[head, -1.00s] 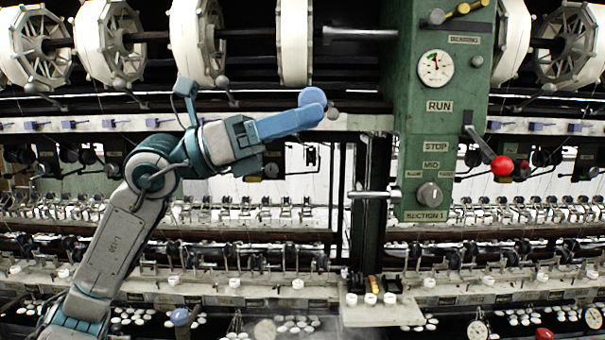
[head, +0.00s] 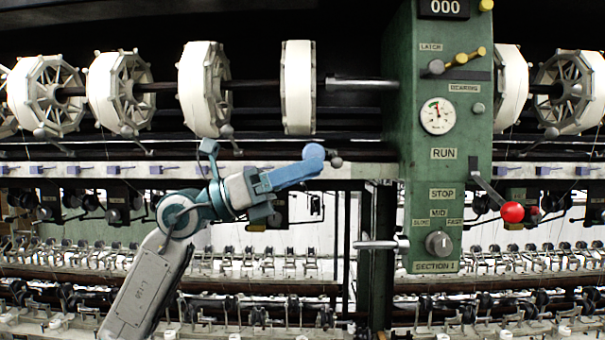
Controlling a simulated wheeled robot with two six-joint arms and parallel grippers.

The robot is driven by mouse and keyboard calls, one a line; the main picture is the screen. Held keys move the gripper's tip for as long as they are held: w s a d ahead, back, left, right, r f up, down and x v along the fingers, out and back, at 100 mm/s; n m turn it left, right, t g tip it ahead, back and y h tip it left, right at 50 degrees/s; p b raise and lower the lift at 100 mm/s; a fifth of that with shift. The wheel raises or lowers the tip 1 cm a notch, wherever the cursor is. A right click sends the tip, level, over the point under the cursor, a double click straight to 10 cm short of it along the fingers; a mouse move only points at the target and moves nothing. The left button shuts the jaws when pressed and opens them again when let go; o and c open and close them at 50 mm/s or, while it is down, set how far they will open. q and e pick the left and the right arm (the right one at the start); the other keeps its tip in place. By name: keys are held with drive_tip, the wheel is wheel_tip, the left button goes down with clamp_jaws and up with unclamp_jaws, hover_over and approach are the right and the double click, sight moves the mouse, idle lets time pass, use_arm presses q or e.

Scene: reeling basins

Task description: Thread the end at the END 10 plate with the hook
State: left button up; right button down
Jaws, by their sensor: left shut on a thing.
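My left gripper (head: 312,156) reaches in from the left, its blue fingers together, below the white reel (head: 298,88) left of the green post. It is shut on what looks like a grey ball-ended lever (head: 336,162), whose ball shows just past the fingertips. The fingers hide the rest of it. This ball sits lower than the grey balls under the other reels. I cannot pick out the hook, the thread end or a readable END 10 plate. My right gripper is not in view.
The green control post (head: 439,210) stands right of the gripper, with a counter reading 000, a gauge (head: 437,116) and a red-balled lever (head: 512,212). A metal rod (head: 376,244) sticks out leftward from the post. Rows of small metal fittings (head: 270,262) run along below.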

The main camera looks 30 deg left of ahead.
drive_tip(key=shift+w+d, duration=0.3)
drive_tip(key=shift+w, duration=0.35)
use_arm(q)
drive_tip(key=s+d, duration=0.3)
drive_tip(key=s, duration=0.3)
drive_tip(key=shift+d, duration=0.4)
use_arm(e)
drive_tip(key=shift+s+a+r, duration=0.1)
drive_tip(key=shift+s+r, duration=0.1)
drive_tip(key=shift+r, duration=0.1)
use_arm(q)
drive_tip(key=shift+p, duration=0.3)
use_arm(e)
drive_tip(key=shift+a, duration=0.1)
